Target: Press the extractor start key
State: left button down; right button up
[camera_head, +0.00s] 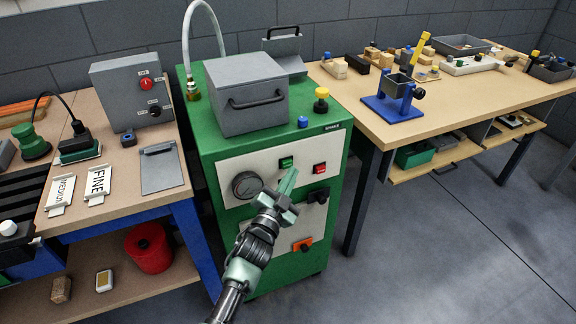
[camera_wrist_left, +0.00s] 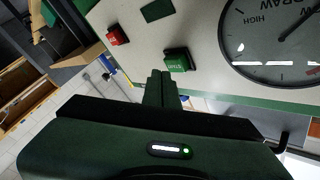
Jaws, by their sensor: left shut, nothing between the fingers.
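The green start key (camera_head: 286,162) sits on the pale front panel (camera_head: 228,168) of the green cabinet (camera_head: 225,245). In the left wrist view the start key (camera_wrist_left: 177,60) appears upside down with faint lettering. My left gripper (camera_head: 289,180) is shut and empty, its fingertips just below the key in the head view. In the left wrist view the shut fingertips (camera_wrist_left: 161,76) are beside the key; I cannot tell whether they touch it. A red key (camera_head: 319,168) is to the right of the start key. My right gripper is not in view.
A round gauge (camera_head: 246,185) is left of the keys, and a dark fitting (camera_head: 318,195) is below the red key. An orange switch (camera_head: 302,244) is lower down. A grey lidded box (camera_head: 247,92) stands on the cabinet. Benches flank it; floor at right is clear.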

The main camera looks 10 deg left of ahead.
pick_arm(q)
jog(key=shift+w+a, duration=0.15)
jog(key=shift+w, duration=0.1)
jog(key=shift+w+a, duration=0.3)
jog(key=shift+w, duration=0.1)
dwell(0.8)
jog(key=shift+s+d, duration=0.55)
jog(key=shift+s, duration=0.25)
jog(key=shift+s+d+p, duration=0.35)
jog(key=shift+s+d, duration=0.4)
jog(key=shift+s, duration=0.25)
jog(key=shift+s+d+p, duration=0.3)
jog(key=shift+s+d, duration=0.45)
jog(key=shift+s, duration=0.25)
jog(key=shift+f, duration=0.15)
